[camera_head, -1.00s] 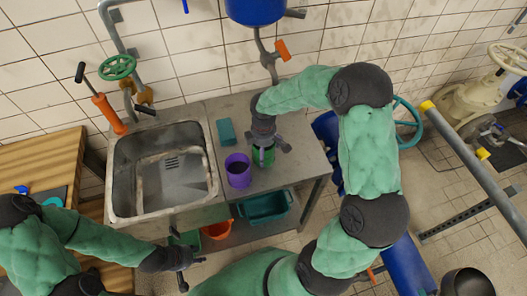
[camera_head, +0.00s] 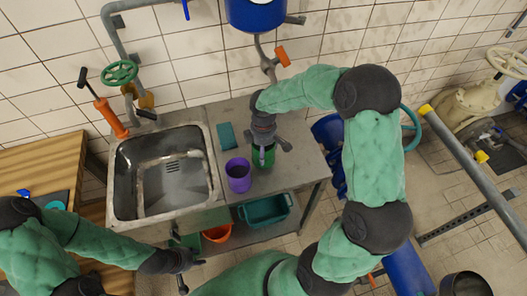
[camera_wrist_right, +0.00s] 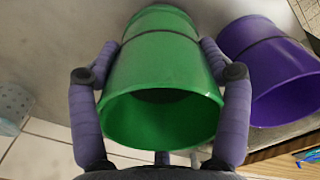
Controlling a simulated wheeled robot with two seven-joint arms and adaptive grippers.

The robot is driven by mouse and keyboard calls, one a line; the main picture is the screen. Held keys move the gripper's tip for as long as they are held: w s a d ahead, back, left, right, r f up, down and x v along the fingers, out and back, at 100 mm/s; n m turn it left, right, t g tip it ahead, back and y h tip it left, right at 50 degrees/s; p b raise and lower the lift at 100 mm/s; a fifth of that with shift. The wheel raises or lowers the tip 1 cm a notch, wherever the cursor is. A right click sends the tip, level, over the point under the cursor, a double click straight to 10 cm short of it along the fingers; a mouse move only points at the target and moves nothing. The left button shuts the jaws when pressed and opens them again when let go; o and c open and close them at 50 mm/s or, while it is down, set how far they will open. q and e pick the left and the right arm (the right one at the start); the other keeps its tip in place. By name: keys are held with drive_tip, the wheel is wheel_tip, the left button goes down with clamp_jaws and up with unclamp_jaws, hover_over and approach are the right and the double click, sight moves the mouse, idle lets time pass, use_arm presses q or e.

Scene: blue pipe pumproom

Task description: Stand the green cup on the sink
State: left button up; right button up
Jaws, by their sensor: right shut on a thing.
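The green cup (camera_head: 263,157) stands on the metal counter to the right of the sink. My right gripper (camera_head: 268,142) is over it from above and shut on it, hiding much of it in the head view. In the right wrist view the green cup (camera_wrist_right: 160,85) sits between the fingers of my right gripper (camera_wrist_right: 160,80). The metal sink (camera_head: 211,165) has an empty-looking basin at the left of the counter. My left gripper (camera_head: 183,268) is low in front of the sink; its fingers are too small to tell open or shut.
A purple cup (camera_head: 238,176) stands close beside the green cup, on the sink side; it also shows in the right wrist view (camera_wrist_right: 270,70). A teal sponge (camera_head: 226,135) lies behind it. A teal bin (camera_head: 265,211) and an orange bowl (camera_head: 217,233) are on the lower shelf.

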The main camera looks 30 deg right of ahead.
drive_tip(key=s+a+r+p, duration=0.2)
drive_tip(key=s+a+r, duration=0.5)
drive_tip(key=s, duration=0.5)
wheel_tip(320, 180, up, 3)
drive_tip(key=shift+f+p, duration=0.2)
drive_tip(key=shift+p, duration=0.2)
